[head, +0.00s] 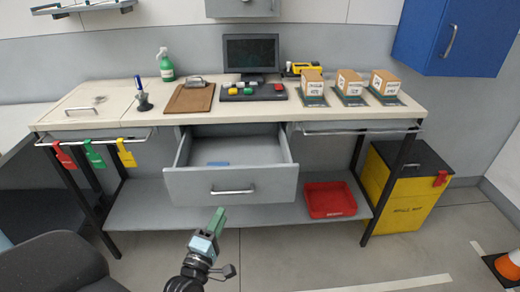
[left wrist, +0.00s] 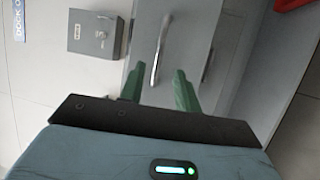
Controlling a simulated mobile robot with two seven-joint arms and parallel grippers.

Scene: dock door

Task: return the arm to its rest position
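My left gripper (head: 218,220) has green fingers and stands in front of the open grey drawer (head: 200,186), below its handle (head: 232,190) in the head view. In the left wrist view the two green fingers (left wrist: 159,82) are spread apart with nothing held between them. The drawer handle (left wrist: 161,48) shows beyond and between the fingertips; it looks clear of them, though the exact gap is hard to tell. My right gripper is not in view.
The workbench (head: 120,112) holds a monitor (head: 251,53), a clipboard (head: 190,98), a spray bottle (head: 166,66) and three boxes. A red tray (head: 330,200) lies on the lower shelf; a yellow bin (head: 398,195) stands right. Floor before the drawer looks clear.

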